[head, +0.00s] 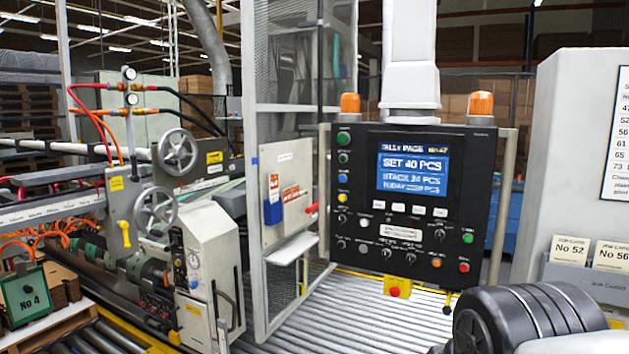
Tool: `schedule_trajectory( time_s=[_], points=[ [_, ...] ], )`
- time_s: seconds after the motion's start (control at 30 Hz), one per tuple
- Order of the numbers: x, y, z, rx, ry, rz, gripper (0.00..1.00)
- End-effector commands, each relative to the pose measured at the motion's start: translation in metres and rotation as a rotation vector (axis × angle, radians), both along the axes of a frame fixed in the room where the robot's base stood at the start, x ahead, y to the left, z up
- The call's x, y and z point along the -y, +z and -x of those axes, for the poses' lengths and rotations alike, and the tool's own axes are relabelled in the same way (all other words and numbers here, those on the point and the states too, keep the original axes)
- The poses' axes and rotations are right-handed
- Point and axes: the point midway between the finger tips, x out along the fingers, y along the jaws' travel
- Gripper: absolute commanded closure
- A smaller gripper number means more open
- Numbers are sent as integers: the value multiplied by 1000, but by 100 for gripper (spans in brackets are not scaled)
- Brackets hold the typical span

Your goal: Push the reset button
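A black control panel (418,160) hangs upright near the middle of the head view. Its blue screen (413,172) reads "SET 40 PCS". Left of the screen are green buttons, a blue button (342,179) and a yellow button (342,197). Below the screen are several white buttons (398,207) and black knobs. At the lower right are a green button (467,239), an orange one (436,262) and a red one (463,268). The labels are too small to tell which is reset. My gripper is not in view; dark and white parts of my arm show at the lower right, apart from the panel.
A yellow box with a red button (394,292) hangs below the panel, over a roller conveyor (330,310). A mesh guard frame (285,160) stands left of the panel. Machinery with handwheels (156,208) fills the left. A pale cabinet (575,150) stands at right.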

Motion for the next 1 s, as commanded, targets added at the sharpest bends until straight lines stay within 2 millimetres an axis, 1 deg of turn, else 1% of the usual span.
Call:
schedule_trajectory(
  time_s=[0.03, 0.1, 0.13, 1.0],
  points=[
    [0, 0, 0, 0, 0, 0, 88],
    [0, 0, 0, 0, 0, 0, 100],
    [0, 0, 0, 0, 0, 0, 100],
    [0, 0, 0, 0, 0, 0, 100]
  ],
)
